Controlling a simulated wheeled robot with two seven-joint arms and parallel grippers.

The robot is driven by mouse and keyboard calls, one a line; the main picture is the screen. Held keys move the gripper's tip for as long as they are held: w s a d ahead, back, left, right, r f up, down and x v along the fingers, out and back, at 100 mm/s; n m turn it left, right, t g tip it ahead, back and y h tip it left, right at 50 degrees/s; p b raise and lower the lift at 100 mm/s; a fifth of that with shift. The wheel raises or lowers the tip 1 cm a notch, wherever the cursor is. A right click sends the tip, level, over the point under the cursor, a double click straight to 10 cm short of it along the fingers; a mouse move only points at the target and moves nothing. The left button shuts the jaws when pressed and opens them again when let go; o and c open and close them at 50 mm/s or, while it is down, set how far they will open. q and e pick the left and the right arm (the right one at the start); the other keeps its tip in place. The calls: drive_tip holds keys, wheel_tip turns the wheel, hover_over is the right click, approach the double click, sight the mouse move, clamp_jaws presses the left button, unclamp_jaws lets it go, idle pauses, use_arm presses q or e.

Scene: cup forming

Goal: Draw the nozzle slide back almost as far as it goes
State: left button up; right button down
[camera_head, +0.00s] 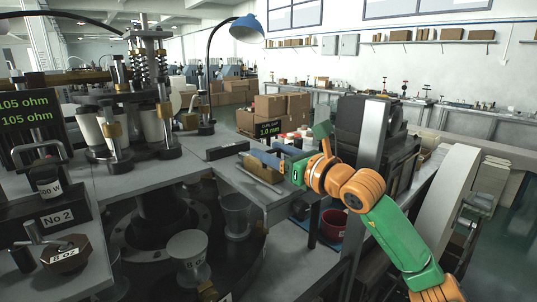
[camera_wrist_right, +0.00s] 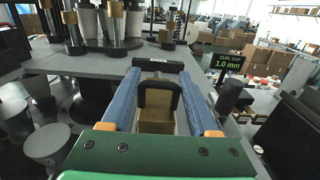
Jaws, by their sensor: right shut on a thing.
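The nozzle slide appears to be the brass-coloured block (camera_head: 263,172) at the edge of the grey machine table; it also shows in the right wrist view (camera_wrist_right: 156,122). A black U-shaped handle (camera_wrist_right: 160,86) stands on it, between my blue fingers. My right gripper (camera_head: 262,157) reaches in from the right, low over the block, and is shut on the handle; its fingers also fill the middle of the right wrist view (camera_wrist_right: 159,78). The fingers hide part of the slide in the head view. How far the slide is drawn cannot be told. My left gripper is not in view.
A dark bar (camera_head: 228,150) lies on the table just beyond the slide. A small display (camera_head: 268,129) reads 1.0 mm. Paper cups (camera_head: 188,250) stand on the turntable below. White cups and metal posts (camera_head: 118,130) stand at the left. A grey upright post (camera_head: 370,150) is close behind my right arm.

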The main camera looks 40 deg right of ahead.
drive_tip(key=shift+c, duration=1.8)
unclamp_jaws()
drive_tip(key=shift+d, duration=0.1)
drive_tip(key=s+b, duration=0.1)
drive_tip(key=s+f+b, duration=0.1)
drive_tip(key=b, duration=0.1)
drive_tip(key=shift+s+d, duration=0.1)
drive_tip(key=s+b, duration=0.2)
drive_tip(key=s, duration=0.1)
drive_tip(key=s+b, duration=0.1)
drive_tip(key=shift+s+d+r+b, duration=0.2)
drive_tip(key=shift+s+r+b, duration=0.1)
drive_tip(key=shift+b, duration=0.05)
drive_tip(key=shift+s+r, duration=0.15)
drive_tip(key=shift+s, duration=0.1)
drive_tip(key=shift+w+r, duration=0.1)
drive_tip(key=shift+r, duration=0.05)
